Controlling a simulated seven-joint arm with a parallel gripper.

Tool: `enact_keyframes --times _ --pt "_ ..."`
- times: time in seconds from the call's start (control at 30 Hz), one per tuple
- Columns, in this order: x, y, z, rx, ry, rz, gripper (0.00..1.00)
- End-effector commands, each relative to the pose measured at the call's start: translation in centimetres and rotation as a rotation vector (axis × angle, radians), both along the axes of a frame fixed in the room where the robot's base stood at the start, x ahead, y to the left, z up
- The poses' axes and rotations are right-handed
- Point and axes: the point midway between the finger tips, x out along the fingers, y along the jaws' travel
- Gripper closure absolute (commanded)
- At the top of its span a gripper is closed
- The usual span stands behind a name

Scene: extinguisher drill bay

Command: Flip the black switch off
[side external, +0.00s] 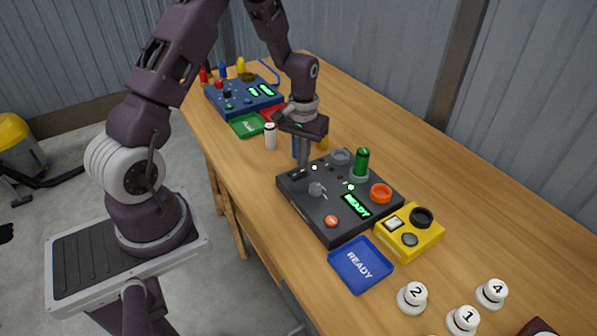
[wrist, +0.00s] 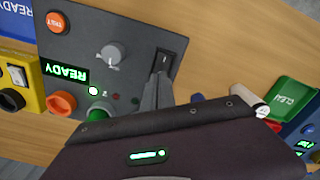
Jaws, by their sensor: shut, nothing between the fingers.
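The black switch (wrist: 167,55) is a rocker in a dark frame near one edge of the dark grey panel box (wrist: 130,38). In the side view the switch (side external: 297,174) is at the panel's left corner, partly beside my fingers. My gripper (side external: 303,166) points down over that corner, fingers together and empty. In the wrist view my gripper's fingertips (wrist: 160,77) are right at the lower end of the switch. I cannot tell whether they touch it. The panel also carries a grey knob (wrist: 112,55), an orange button (wrist: 56,22) and a lit READY display (wrist: 66,72).
A green cylinder (side external: 361,162) and an orange ring (side external: 381,193) stand up from the panel. A yellow box (side external: 410,238), blue READY tray (side external: 361,265) and numbered white knobs (side external: 412,297) lie to the right. A blue control box (side external: 243,97) and green tray (side external: 247,125) are behind.

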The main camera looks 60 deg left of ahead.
Motion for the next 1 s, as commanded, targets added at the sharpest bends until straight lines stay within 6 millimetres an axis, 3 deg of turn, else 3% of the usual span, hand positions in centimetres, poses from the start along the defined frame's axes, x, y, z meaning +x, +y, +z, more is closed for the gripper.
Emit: enact_keyframes --times 1.0 --pt "0.0 0.0 -1.6 -0.001 0.001 0.000 1.00"
